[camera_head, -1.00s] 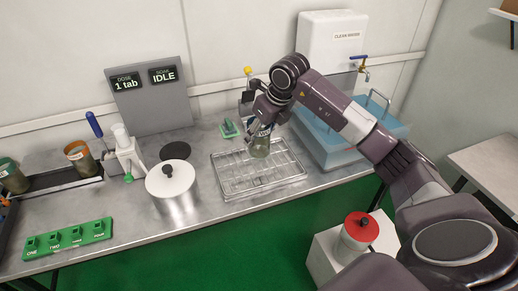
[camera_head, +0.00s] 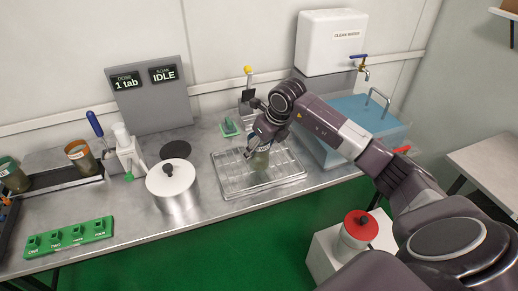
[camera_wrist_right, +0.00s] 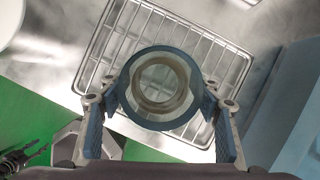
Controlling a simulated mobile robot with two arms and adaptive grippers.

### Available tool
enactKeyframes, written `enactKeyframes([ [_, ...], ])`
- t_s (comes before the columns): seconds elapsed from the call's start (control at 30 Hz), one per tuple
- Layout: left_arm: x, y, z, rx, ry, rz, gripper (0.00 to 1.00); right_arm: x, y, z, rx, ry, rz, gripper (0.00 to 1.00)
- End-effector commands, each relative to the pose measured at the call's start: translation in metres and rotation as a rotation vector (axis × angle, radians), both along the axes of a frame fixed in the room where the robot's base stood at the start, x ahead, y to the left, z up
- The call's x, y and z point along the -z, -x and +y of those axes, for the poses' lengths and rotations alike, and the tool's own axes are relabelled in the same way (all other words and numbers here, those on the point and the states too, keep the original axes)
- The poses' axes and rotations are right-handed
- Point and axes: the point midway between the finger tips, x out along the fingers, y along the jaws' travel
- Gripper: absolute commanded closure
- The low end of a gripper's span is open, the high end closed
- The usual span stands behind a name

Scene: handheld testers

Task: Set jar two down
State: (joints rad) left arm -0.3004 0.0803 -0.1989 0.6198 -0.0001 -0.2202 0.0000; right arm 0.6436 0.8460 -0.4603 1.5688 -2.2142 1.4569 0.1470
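A clear jar (camera_head: 261,160) with a dull olive tint is over the wire rack (camera_head: 225,186) on the bench. It looks upright and at or very near the rack's wires; I cannot tell if it touches them. My right gripper (camera_head: 260,147) is around its upper part and hides its top. In the right wrist view the jar's round blue rim (camera_wrist_right: 160,122) lies between my right gripper's blue-padded fingers (camera_wrist_right: 161,108), which appear to touch it on both sides. The jar's number is not readable. My left gripper is not in view.
A lidded steel pot (camera_head: 172,188) stands left of the rack. A blue water tank (camera_head: 365,120) is close on the right. A green numbered holder (camera_head: 68,238) lies at the front left. Two more jars (camera_head: 80,157) (camera_head: 14,176) stand at the far left.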

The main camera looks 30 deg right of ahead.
Motion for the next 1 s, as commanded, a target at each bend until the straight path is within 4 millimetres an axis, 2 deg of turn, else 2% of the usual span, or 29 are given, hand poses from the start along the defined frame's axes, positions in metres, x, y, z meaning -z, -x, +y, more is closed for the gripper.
enactKeyframes([
  [0.27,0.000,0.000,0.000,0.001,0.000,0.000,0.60,0.000,0.000,0.000,0.000,0.000,0.000,0.35],
  [0.43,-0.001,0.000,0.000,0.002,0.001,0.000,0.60,-0.010,0.002,-0.001,0.000,0.000,-0.003,0.35],
  [0.8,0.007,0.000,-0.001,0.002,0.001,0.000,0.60,-0.079,0.030,-0.006,0.001,0.002,-0.004,0.35],
  [1.0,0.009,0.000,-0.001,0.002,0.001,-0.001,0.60,-0.106,0.041,-0.007,0.001,0.000,-0.003,0.35],
])
